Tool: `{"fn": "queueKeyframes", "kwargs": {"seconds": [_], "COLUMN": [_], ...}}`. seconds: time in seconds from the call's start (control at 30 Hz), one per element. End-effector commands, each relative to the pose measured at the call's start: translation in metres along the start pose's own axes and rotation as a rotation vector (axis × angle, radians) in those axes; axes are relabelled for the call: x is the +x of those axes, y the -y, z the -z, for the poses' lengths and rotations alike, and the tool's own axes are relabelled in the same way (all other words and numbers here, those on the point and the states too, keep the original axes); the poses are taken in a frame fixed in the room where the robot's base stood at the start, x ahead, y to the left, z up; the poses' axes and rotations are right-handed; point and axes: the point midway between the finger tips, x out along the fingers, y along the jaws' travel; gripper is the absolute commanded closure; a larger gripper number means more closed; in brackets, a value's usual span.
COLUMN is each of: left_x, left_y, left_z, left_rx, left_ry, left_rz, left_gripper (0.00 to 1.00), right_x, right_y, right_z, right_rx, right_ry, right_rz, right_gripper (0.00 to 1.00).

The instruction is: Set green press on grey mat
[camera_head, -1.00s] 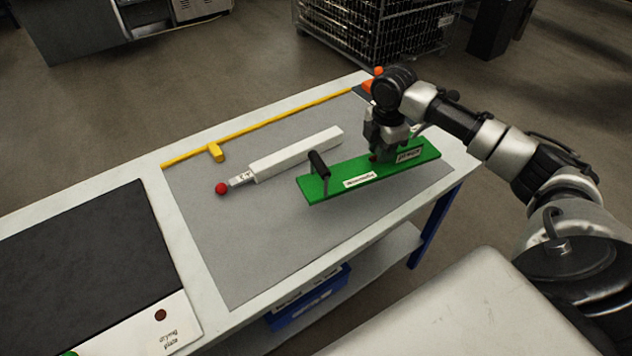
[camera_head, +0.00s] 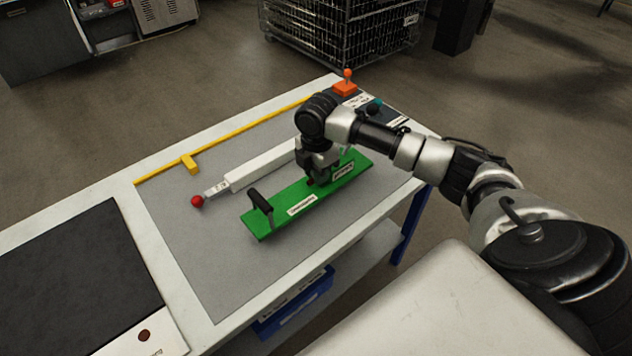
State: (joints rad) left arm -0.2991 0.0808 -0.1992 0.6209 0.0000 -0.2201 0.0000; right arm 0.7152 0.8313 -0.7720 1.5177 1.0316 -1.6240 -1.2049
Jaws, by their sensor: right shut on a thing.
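The green press (camera_head: 288,212) is a long flat green board with a black handle at its near left end and white labels on top. It is over the grey mat (camera_head: 220,285), within the mat's outline. I cannot tell whether it touches the mat or hangs just above it. My right gripper (camera_head: 315,180) points down at the right half of the press and is shut on it; the fingertips are partly hidden by the wrist. My left gripper is not in view.
A white bar (camera_head: 258,168) with a red ball end (camera_head: 197,201) lies behind the press. A yellow rail (camera_head: 230,137) with a yellow block runs along the back edge. A black plate (camera_head: 70,275) is at left. An orange joystick box (camera_head: 345,88) stands at the far corner.

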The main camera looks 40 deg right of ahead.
Motion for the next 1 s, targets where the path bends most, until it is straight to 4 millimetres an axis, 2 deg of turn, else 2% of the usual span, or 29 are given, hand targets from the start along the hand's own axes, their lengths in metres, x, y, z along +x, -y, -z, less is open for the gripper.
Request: {"fn": "queueKeyframes", "kwargs": {"seconds": [0.17,0.4,0.73,0.77,0.9,1.0], "left_x": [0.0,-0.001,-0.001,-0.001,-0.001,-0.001], "left_y": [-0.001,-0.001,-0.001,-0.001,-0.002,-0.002], "left_z": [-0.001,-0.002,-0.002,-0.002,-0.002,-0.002], "left_rx": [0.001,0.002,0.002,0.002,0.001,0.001], "left_ry": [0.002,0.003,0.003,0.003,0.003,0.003], "left_rz": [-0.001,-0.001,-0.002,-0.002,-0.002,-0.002], "left_gripper": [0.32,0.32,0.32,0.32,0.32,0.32], "right_x": [0.007,0.038,0.041,0.043,0.043,0.043], "right_y": [-0.001,-0.001,-0.001,0.0,0.0,0.0], "right_z": [0.002,0.002,0.002,0.002,0.002,0.002], "right_rx": [0.002,0.002,0.001,0.001,0.0,0.0], "right_ry": [0.0,0.0,0.001,0.001,0.001,0.001], "right_rz": [-0.001,-0.001,-0.004,0.0,0.0,0.0], "right_gripper": [1.0,1.0,1.0,0.73,0.52,0.49]}}
